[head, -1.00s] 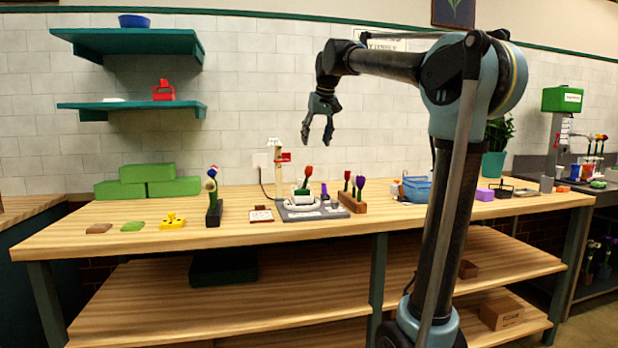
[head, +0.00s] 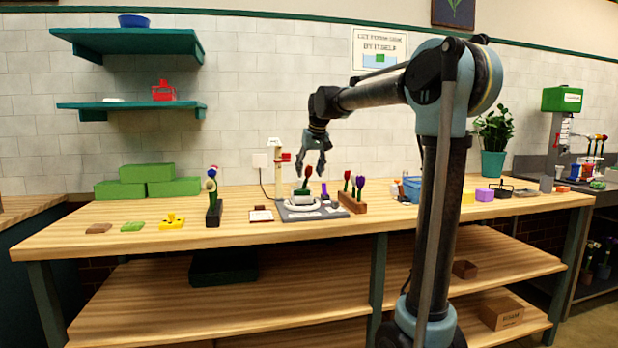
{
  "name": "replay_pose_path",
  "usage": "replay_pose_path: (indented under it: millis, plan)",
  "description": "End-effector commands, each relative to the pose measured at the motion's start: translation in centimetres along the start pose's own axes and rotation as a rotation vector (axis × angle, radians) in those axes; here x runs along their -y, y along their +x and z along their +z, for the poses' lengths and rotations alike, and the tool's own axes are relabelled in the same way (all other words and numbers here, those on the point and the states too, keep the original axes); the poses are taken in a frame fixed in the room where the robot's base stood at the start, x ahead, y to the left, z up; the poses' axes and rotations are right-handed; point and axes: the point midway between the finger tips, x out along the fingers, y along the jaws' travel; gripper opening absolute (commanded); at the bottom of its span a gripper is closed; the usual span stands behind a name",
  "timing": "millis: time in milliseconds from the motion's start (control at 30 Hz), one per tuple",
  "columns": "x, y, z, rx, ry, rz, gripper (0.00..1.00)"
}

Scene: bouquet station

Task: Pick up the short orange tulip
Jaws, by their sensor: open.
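Another red tulip (head: 347,176) stands in a wooden block (head: 352,204) to the right.
A purple tulip (head: 360,182) shares the wooden block. A cream post (head: 277,172) with a red part rises close left of the tulip. A dark stand (head: 213,215) with flowers is further left. A blue basket (head: 412,188) stands to the right. The front bench edge is mostly clear.

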Motion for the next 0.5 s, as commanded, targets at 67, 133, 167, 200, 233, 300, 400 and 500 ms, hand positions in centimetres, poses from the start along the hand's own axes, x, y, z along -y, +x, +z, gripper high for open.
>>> replay_pose_path:
  millis: [67, 133, 167, 200, 233, 300, 400, 500]
  plan:
    - [0.1, 1.2, -0.1, 0.0, 0.0, 0.0, 0.55]
    - [0.2, 2.2, -0.1, 0.0, 0.0, 0.0, 0.55]
    - [0.2, 2.5, -0.1, 0.0, 0.0, 0.0, 0.55]
    - [0.1, 3.0, -0.1, 0.0, 0.0, 0.0, 0.55]
    - [0.1, 3.3, -0.1, 0.0, 0.0, 0.0, 0.55]
    - [0.1, 3.7, -0.1, 0.0, 0.0, 0.0, 0.55]
    - [0.1, 4.0, -0.1, 0.0, 0.0, 0.0, 0.55]
    - [0.1, 4.0, -0.1, 0.0, 0.0, 0.0, 0.55]
